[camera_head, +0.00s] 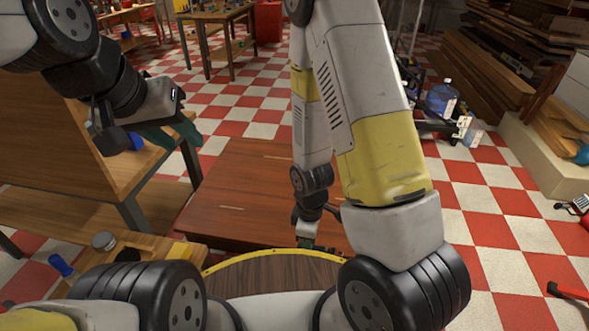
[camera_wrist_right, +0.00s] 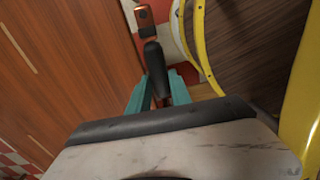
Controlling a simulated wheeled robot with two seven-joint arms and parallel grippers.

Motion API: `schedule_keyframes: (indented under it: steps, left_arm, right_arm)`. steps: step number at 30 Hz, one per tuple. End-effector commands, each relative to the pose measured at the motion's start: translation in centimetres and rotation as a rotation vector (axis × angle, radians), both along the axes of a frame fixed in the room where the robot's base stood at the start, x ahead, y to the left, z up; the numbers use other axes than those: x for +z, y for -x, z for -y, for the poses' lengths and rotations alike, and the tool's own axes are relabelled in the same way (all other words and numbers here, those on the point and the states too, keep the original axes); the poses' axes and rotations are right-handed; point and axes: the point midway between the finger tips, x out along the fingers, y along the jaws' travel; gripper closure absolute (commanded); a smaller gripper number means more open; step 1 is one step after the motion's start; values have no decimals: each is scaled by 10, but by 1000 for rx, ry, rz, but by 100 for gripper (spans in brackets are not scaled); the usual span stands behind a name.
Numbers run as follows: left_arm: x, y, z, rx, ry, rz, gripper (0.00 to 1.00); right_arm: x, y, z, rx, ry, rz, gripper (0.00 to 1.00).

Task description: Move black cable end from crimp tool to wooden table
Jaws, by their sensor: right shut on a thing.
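In the right wrist view, my right gripper (camera_wrist_right: 160,80) is shut on a black, rounded, elongated piece, which looks like the black cable end (camera_wrist_right: 154,57). Beyond its far end is a brown-orange piece (camera_wrist_right: 146,17) with a round hole; I cannot tell whether it is part of the cable end or the crimp tool. The gripper is beside the edge of the red-brown wooden table (camera_wrist_right: 55,75), also in the head view (camera_head: 235,185). There the right gripper (camera_head: 306,241) is small and its load hidden. My left gripper (camera_head: 170,134) is near a workbench; its jaw gap is unclear.
A wooden workbench (camera_head: 70,140) stands at the left. A small bench (camera_head: 150,245) with a jar and a blue item is at lower left. My yellow-rimmed round base is in front. Water bottles (camera_head: 441,97) and stacked planks stand at right. The red-brown tabletop looks mostly clear.

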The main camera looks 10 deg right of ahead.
Motion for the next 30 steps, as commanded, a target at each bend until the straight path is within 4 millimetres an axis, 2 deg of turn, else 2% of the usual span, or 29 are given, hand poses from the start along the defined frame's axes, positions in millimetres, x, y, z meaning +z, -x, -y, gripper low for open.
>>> schedule_keyframes:
  steps: [2, 5, 15, 19, 24, 30]
  left_arm:
    - [0, 0, 0, 0, 0, 0, 64]
    - [0, 0, 0, 0, 0, 0, 64]
    - [0, 0, 0, 0, 0, 0, 64]
    - [0, 0, 0, 0, 0, 0, 64]
    - [0, 0, 0, 0, 0, 0, 64]
    - [0, 0, 0, 0, 0, 0, 64]
  right_arm:
    - [-2, 1, -1, 44, -3, 1, 100]
    - [-5, -16, 3, 55, -4, 4, 100]
    - [-13, -107, 17, 52, -4, 4, 100]
    - [-16, -134, 21, 53, -3, 3, 100]
    - [-17, -150, 24, 54, -3, 2, 100]
    - [-34, -150, 24, 54, -2, -4, 100]
